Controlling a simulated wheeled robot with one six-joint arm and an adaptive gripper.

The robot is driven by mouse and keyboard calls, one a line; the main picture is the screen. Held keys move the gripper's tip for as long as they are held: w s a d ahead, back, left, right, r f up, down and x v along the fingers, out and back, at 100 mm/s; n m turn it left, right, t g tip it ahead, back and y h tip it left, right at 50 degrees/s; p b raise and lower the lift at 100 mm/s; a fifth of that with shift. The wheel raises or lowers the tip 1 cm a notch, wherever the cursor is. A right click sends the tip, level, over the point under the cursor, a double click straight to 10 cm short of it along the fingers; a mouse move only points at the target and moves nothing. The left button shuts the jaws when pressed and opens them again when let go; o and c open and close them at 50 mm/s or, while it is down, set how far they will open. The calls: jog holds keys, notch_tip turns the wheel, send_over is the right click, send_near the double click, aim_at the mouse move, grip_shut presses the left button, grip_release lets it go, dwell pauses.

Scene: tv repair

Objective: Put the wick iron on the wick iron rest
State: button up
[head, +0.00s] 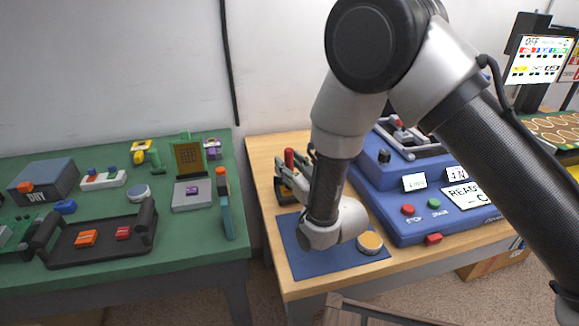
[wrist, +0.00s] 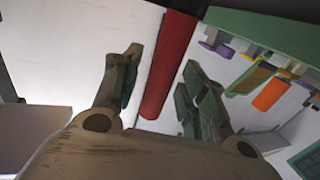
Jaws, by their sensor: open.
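A red-handled tool, apparently the wick iron (head: 289,158), stands upright at the back left of the wooden table. In the wrist view its red handle (wrist: 170,70) runs between the two fingers of my gripper (wrist: 162,62), with a visible gap on each side. My gripper is open around or just behind the handle; I cannot tell the depth. In the head view my arm hides most of my gripper. A dark piece with a yellowish part (head: 283,192) shows below the red handle, partly hidden; I cannot tell whether it is the wick iron rest.
A blue mat (head: 300,258) with a round tan button (head: 370,242) lies in front. A blue machine (head: 405,225) with red and green buttons stands at right. The green table (head: 190,260) at left holds a black tray (head: 75,255) and several small parts. A gap separates the tables.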

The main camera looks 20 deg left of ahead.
jog(key=v, duration=1.1)
jog(key=shift+s+d, duration=0.25)
jog(key=shift+f, duration=0.1)
